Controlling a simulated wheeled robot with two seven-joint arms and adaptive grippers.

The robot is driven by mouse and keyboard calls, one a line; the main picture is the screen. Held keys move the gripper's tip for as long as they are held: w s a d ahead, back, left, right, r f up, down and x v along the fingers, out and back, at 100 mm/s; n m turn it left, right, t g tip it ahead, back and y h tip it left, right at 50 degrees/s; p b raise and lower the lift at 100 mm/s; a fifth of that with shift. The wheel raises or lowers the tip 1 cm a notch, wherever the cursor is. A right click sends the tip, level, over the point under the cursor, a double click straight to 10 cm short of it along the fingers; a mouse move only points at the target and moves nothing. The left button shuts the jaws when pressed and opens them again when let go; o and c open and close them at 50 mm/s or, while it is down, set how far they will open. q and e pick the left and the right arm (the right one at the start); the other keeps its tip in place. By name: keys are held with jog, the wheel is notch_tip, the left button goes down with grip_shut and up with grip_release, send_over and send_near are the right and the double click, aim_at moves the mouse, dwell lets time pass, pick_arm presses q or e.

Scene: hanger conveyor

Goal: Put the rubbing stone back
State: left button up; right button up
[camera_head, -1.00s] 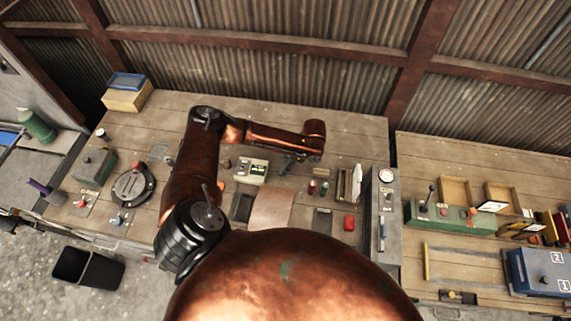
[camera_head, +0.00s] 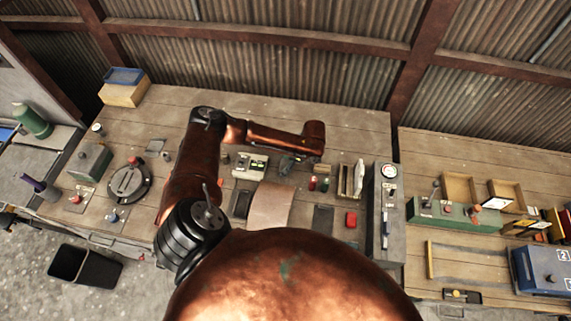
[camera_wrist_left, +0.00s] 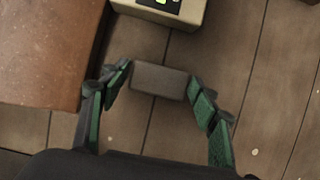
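The rubbing stone (camera_wrist_left: 159,80) is a small grey-brown block in the middle of the left wrist view. My left gripper (camera_wrist_left: 161,82) has its two green-padded fingers at the block's opposite ends. The fingertips appear to touch it, so the gripper looks shut on it. In the head view my left gripper (camera_head: 289,165) is small, over the bench to the right of the cream device; the stone is too small to make out there. Whether the stone is clear of the wood I cannot tell. My right gripper is not in view.
The cream device (camera_head: 250,166) with a display is close to the gripper, also in the left wrist view (camera_wrist_left: 163,8). A brown curved sheet (camera_head: 270,207) lies nearer.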

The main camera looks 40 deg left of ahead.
pick_arm(q)
jog(key=o, duration=0.3)
jog(key=shift+o, duration=0.2)
jog(key=v, duration=1.2)
jog(key=shift+w, duration=0.1)
jog(key=shift+d, duration=0.1)
